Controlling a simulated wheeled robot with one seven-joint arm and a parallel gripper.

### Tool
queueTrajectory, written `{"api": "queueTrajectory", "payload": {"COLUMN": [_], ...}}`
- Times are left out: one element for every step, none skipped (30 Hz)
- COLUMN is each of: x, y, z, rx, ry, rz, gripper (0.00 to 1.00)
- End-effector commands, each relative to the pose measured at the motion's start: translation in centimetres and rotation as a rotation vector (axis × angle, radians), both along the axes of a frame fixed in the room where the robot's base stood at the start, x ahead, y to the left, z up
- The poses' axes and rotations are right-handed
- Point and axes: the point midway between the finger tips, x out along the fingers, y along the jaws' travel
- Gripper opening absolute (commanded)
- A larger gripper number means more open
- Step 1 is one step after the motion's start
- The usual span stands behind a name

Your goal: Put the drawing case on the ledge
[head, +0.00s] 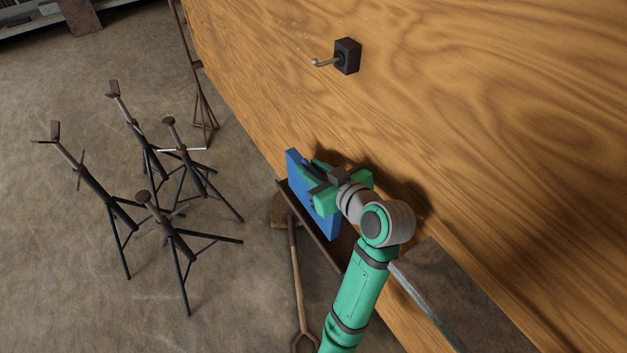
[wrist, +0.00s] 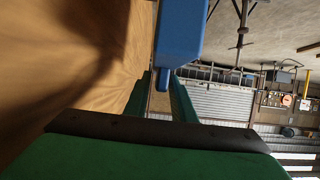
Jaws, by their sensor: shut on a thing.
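The drawing case (head: 309,196) is a flat blue case standing on edge. My gripper (head: 322,184) is shut on it from the right side, close to the wooden wall. The ledge (head: 322,243) is a narrow dark brown shelf along the wall, and the case is at it, its lower edge near the shelf's front edge. I cannot tell whether the case touches the ledge. In the wrist view the blue case (wrist: 179,32) hangs in from the top, near the gripper's green fingers (wrist: 165,98); most of it is out of frame.
The wooden wall (head: 450,130) rises right behind the ledge, with a hook on a dark block (head: 346,57) higher up. A wooden-handled shovel (head: 296,270) leans below the ledge. Several dark stands (head: 170,230) occupy the floor at left. Open floor (head: 60,290) lies at lower left.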

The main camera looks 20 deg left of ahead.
Motion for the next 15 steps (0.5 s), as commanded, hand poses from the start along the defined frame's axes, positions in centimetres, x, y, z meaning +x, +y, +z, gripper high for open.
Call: {"api": "queueTrajectory", "payload": {"x": [0.0,0.0,0.1,0.1,0.1,0.1,0.1,0.1,0.0,0.0,0.0,0.1,0.0,0.0,0.1], "y": [-0.1,-0.1,-0.1,-0.2,-0.2,-0.2,-0.2,-0.2,-0.2,-0.2,-0.3,-0.3,-0.3,-0.3,-0.4], "z": [-0.4,-0.6,-0.7,-0.8,-0.9,-1.0,-1.2,-1.4,-1.8,-2.2,-2.5,-3.1,-3.5,-3.9,-4.4], "rx": [0.000,0.001,0.002,0.002,0.003,0.002,0.002,0.002,0.001,0.001,0.001,0.002,0.001,0.001,0.001], "ry": [0.000,0.000,0.000,-0.001,-0.001,-0.001,-0.001,-0.001,0.001,0.001,0.002,0.002,0.002,0.001,0.002], "rz": [-0.001,-0.003,-0.003,-0.004,-0.004,-0.004,-0.004,-0.004,-0.004,-0.004,-0.005,-0.006,-0.005,-0.006,-0.007], "gripper": [0.00,0.00,0.00,0.00,0.00,0.00,0.00,0.00,0.00,0.00,0.00,0.00,0.00,0.00,0.00]}}
